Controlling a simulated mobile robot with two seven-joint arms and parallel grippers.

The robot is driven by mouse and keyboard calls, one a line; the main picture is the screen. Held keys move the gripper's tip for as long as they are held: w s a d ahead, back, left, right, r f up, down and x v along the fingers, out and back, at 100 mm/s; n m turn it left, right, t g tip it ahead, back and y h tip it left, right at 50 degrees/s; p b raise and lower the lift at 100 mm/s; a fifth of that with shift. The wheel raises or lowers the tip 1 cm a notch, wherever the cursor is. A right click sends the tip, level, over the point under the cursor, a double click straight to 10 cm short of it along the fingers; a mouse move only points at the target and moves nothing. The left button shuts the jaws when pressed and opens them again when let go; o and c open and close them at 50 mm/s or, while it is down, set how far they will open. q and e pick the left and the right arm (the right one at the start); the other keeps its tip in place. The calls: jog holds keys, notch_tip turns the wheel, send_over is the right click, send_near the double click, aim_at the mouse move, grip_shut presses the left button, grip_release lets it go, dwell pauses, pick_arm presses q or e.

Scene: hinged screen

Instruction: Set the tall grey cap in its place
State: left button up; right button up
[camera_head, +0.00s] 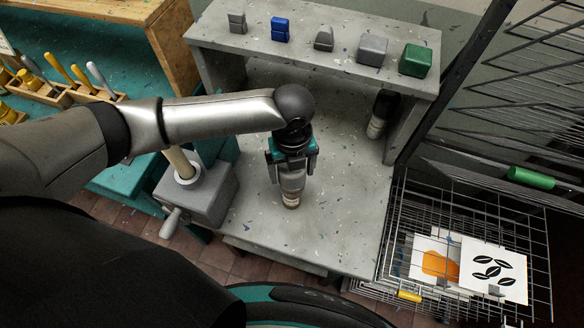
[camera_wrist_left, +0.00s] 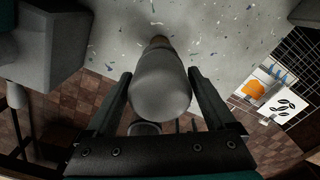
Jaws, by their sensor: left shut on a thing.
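My left gripper (camera_head: 291,178) is shut on a grey rounded piece, which I take to be the tall grey cap (camera_head: 292,184). It is over the grey speckled worktop (camera_head: 345,205). In the left wrist view the cap (camera_wrist_left: 161,85) sits between the two fingers of my left gripper (camera_wrist_left: 160,95). A small tan and pale end (camera_head: 290,202) shows below the cap, close to the worktop. I cannot tell whether it touches the worktop. My right gripper is not in view.
A raised shelf (camera_head: 310,47) at the back carries several grey, blue and green blocks. A dark upright cylinder (camera_head: 382,110) stands beneath its right end. A grey vise (camera_head: 205,198) with a wooden rod is left of my gripper. A wire rack (camera_head: 470,205) with printed cards is at right.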

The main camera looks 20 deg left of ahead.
pick_arm(q)
jog(key=shift+p, duration=0.35)
jog(key=shift+f, duration=0.45)
jog(key=shift+f+b, duration=0.75)
jog(key=shift+f, duration=0.35)
jog(key=shift+f, duration=0.1)
jog(key=o, duration=1.1)
